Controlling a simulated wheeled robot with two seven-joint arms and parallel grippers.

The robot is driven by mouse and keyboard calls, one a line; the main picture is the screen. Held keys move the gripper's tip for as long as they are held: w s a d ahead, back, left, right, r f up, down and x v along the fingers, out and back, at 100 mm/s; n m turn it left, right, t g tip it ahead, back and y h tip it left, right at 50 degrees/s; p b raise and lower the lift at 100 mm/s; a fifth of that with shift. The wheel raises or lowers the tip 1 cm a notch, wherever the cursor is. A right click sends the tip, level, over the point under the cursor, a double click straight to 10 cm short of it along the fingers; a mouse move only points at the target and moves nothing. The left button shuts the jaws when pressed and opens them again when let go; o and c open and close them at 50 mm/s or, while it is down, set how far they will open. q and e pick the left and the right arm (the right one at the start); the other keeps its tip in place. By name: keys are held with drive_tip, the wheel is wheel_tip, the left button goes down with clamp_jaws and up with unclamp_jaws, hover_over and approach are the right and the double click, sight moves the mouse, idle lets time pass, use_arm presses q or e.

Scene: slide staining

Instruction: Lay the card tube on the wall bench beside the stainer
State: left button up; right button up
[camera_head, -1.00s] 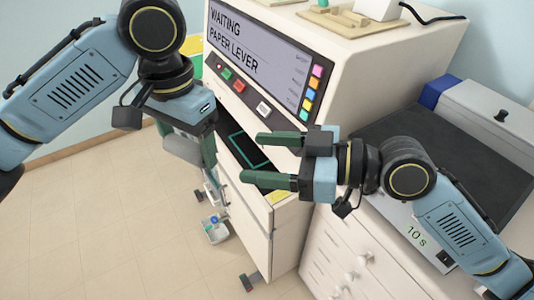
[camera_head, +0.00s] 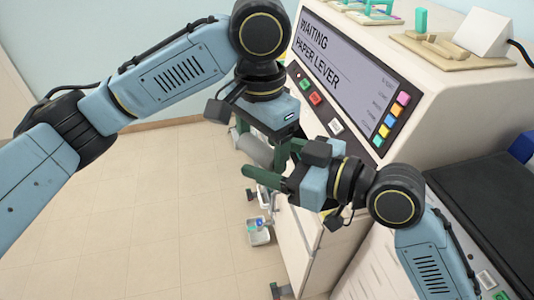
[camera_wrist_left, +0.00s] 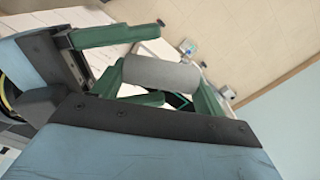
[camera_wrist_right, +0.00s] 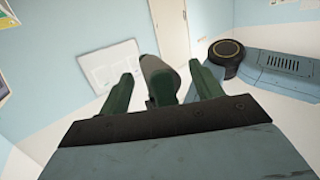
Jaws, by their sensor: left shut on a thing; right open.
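The card tube is a plain grey cylinder (camera_wrist_left: 160,73); in the left wrist view it lies across between my left gripper's green fingers (camera_wrist_left: 158,90). My left gripper (camera_head: 262,148) is shut on the tube (camera_head: 254,150), in front of the stainer (camera_head: 440,100), off any surface. My right gripper (camera_head: 272,165) is open and empty, with its fingertips close to the left gripper. In the right wrist view the tube (camera_wrist_right: 152,66) is partly behind a left finger, between my right fingers (camera_wrist_right: 163,88). Touch cannot be told. I cannot pick out the wall bench with certainty.
The stainer's screen reads "WAITING PAPER LEVER". Wooden holders (camera_head: 440,48) stand on its top. A dark-topped unit (camera_head: 485,205) stands right of it. A small container (camera_head: 258,232) is low on the left, and open floor (camera_head: 150,215) spreads beyond it.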

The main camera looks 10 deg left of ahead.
drive_tip(key=shift+w+a, duration=0.15)
drive_tip(key=shift+a, duration=0.3)
drive_tip(key=c, duration=1)
use_arm(q)
drive_tip(key=o, duration=0.6)
use_arm(e)
drive_tip(key=c, duration=0.4)
use_arm(q)
drive_tip(key=o, duration=0.4)
drive_tip(key=shift+s, duration=0.1)
drive_tip(key=shift+r, duration=0.1)
use_arm(e)
drive_tip(key=shift+w, duration=0.1)
